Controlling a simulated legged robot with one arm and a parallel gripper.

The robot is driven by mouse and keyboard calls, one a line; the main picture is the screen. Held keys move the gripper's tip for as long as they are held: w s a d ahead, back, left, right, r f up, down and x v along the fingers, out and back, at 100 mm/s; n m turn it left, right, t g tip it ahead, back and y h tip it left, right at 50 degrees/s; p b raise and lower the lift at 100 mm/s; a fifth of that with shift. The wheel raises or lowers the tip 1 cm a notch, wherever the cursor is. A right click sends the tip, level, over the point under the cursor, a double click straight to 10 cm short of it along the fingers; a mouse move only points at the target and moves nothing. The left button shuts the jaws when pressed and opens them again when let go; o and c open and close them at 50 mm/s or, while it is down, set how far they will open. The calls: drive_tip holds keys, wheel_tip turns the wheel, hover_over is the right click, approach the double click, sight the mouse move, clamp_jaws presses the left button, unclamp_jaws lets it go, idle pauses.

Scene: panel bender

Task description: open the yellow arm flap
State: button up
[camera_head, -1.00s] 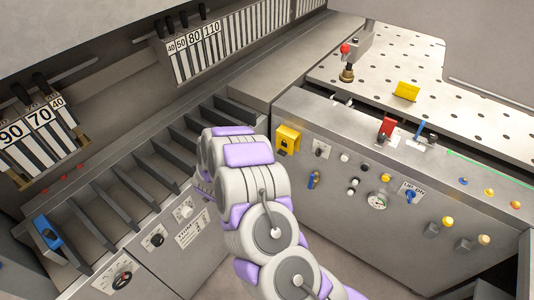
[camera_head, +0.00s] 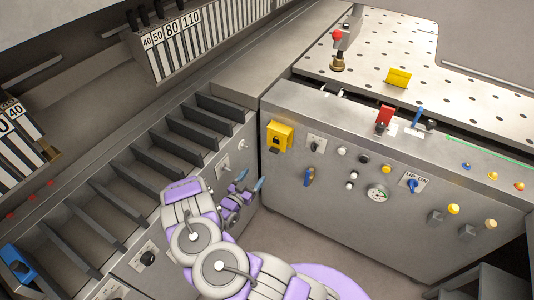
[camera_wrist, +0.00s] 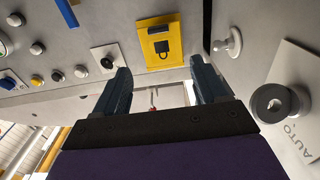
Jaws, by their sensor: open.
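A yellow flap with a black padlock symbol (camera_head: 279,136) is on the grey front panel, near its left corner. It shows upper middle in the wrist view (camera_wrist: 160,40), looking closed and flat to the panel. A second yellow piece (camera_head: 398,78) stands tilted on the perforated table; I cannot tell from its look which one is the arm flap. My gripper (camera_head: 252,187) is open and empty, below and left of the padlock flap and apart from it. In the wrist view its two dark fingers (camera_wrist: 162,76) are spread wide, with the flap beyond and above them.
The front panel carries knobs, a gauge (camera_head: 378,193) and a blue switch (camera_head: 412,185). A slotted rack (camera_head: 125,205) with dark dividers is to the left. A red-topped clamp (camera_head: 339,48) stands on the table. Open floor lies below the panel.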

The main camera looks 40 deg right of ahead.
sight(273, 152)
drive_tip(key=b+x, duration=0.1)
drive_tip(key=x, duration=1.4)
drive_tip(key=shift+d, duration=0.1)
drive_tip(key=shift+w+d+f, duration=0.1)
drive_tip(key=shift+d+f, duration=0.05)
drive_tip(key=shift+d, duration=0.4)
drive_tip(key=shift+a, duration=0.1)
drive_tip(key=shift+a, duration=0.1)
drive_tip(key=shift+a, duration=0.1)
drive_tip(key=shift+c, duration=0.6)
clamp_jaws()
